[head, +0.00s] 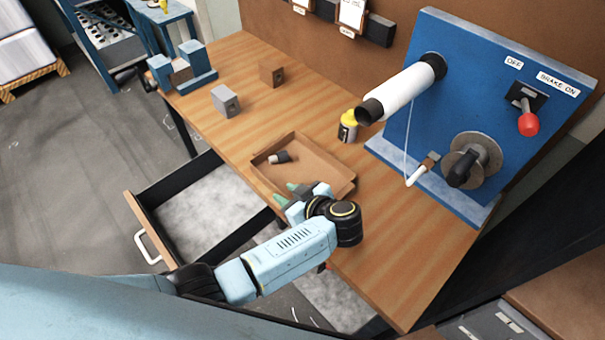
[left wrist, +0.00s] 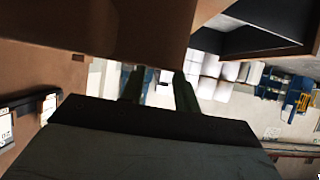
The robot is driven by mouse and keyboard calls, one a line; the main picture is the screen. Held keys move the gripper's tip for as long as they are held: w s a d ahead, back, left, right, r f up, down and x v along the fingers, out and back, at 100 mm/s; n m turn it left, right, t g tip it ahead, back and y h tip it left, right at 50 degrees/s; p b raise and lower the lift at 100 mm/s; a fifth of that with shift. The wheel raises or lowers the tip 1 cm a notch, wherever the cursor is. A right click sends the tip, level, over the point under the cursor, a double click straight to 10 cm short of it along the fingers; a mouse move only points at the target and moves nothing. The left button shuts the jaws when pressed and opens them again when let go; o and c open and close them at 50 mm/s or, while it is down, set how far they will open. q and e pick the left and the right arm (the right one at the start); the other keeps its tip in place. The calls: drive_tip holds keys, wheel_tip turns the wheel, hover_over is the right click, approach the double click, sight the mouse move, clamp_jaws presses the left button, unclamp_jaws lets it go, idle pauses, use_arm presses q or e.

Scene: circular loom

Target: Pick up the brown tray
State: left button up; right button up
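The brown tray (head: 330,169) is a shallow open box lying on the wooden bench near its front edge. A small black and white piece (head: 280,157) lies inside it. My left gripper (head: 290,192) is at the tray's near side, with its green fingertips close to the near wall. I cannot tell whether they touch it. In the left wrist view the two fingers (left wrist: 158,88) stand apart with a gap between them, below a large brown surface (left wrist: 110,30) that hides their tips. My right gripper is not in view.
On the bench (head: 400,275) are a yellow-topped can (head: 348,126), a grey block (head: 225,101) and a brown block (head: 271,74). A blue panel (head: 450,70) with a white roll (head: 400,92) stands behind the tray. An open drawer (head: 200,205) juts out below the bench.

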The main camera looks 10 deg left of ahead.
sight(280, 191)
use_arm(q)
drive_tip(key=x, duration=0.3)
drive_tip(key=shift+s, duration=0.15)
drive_tip(key=shift+w+a+f, duration=0.2)
drive_tip(key=shift+a, duration=0.05)
clamp_jaws()
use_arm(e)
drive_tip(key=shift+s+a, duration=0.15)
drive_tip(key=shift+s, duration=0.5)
